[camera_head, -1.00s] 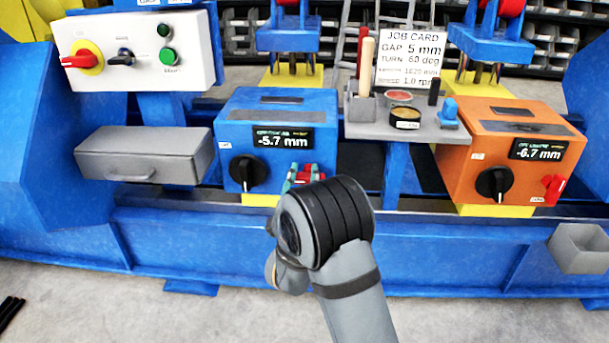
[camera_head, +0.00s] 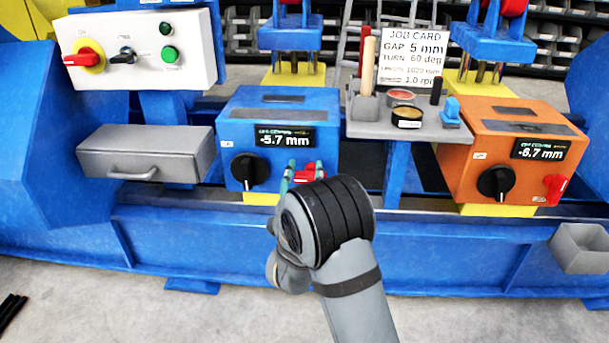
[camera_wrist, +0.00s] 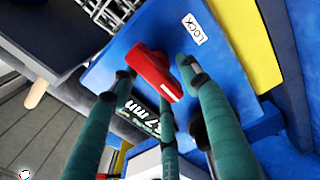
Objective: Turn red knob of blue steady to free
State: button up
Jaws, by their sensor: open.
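The blue steady (camera_head: 232,140) is a blue box with a display reading -5.7 mm and a black knob (camera_head: 248,171) on its front. Its red knob (camera_head: 304,176) is at the front's lower right, partly hidden by my gripper. In the wrist view the red knob (camera_wrist: 152,72) is an elongated handle with a white mark at one end, beside a LOCK label (camera_wrist: 195,29). My gripper (camera_head: 305,170) is open, its teal fingers pointing at the box front. In the wrist view the fingertips lie on both sides of the knob; I cannot tell whether they touch it.
An orange unit (camera_head: 510,150) with its own black and red knobs stands to the right. A grey tray (camera_head: 365,129) with small items lies between the units. A grey drawer (camera_head: 146,153) and a white switch panel (camera_head: 140,50) are at the left.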

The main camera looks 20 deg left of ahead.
aim_at(305, 178)
jog(key=v, duration=0.7)
jog(key=shift+s, duration=0.25)
jog(key=shift+w, duration=0.1)
jog(key=x, duration=0.7)
jog(key=shift+d, duration=0.15)
jog(key=shift+w, duration=0.2)
jog(key=shift+m, duration=0.6)
